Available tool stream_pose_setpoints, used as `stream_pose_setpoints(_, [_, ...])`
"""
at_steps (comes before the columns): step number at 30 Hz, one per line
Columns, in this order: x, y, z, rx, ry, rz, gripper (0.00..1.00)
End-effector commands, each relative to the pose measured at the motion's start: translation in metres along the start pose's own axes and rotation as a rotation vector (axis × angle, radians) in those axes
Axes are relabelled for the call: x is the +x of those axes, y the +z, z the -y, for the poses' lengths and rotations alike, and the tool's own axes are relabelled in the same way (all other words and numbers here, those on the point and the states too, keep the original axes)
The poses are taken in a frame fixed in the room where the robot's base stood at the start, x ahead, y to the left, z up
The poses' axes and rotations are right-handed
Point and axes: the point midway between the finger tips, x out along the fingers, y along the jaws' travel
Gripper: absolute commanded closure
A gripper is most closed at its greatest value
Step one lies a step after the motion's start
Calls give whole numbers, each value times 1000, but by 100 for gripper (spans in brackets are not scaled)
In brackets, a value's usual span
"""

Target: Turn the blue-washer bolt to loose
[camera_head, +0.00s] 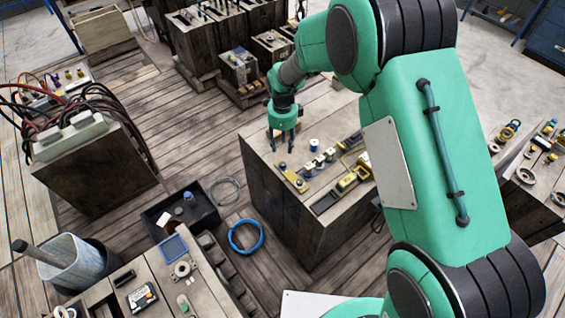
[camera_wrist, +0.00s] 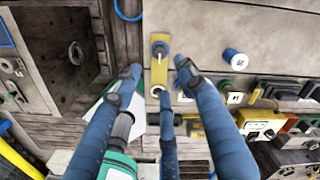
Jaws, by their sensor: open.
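A yellow plate (camera_head: 293,178) lies on top of the wooden block, near its front left edge. It also shows upright in the wrist view (camera_wrist: 159,70). A bolt with a bluish ring (camera_wrist: 160,48), which looks like the blue-washer bolt, stands at the plate's far end; in the head view it is small and dark (camera_head: 283,165). A second bolt (camera_wrist: 156,91) sits at the near end, partly hidden by a finger. My gripper (camera_head: 284,132) is open and points down above the block. Its spread fingers (camera_wrist: 158,75) frame the plate and hold nothing.
A blue-and-white cylinder (camera_wrist: 235,58) stands on the block (camera_head: 275,215), right of the plate. Several labelled pieces and yellow fixtures (camera_head: 352,181) crowd the block's right part. A black bin (camera_head: 160,220) and blue hose coil (camera_head: 246,236) lie on the floor in front.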

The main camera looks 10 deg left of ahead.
Motion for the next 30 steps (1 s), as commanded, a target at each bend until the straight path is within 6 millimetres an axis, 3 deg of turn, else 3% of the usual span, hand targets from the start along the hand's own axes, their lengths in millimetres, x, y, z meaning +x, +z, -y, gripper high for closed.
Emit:
stream_pose_setpoints(18, [95,0,0,0,1,-1,60])
stream_pose_setpoints(24, [113,0,0,0,0,0,60])
stream_pose_setpoints(30, [119,0,0,0,-1,0,60])
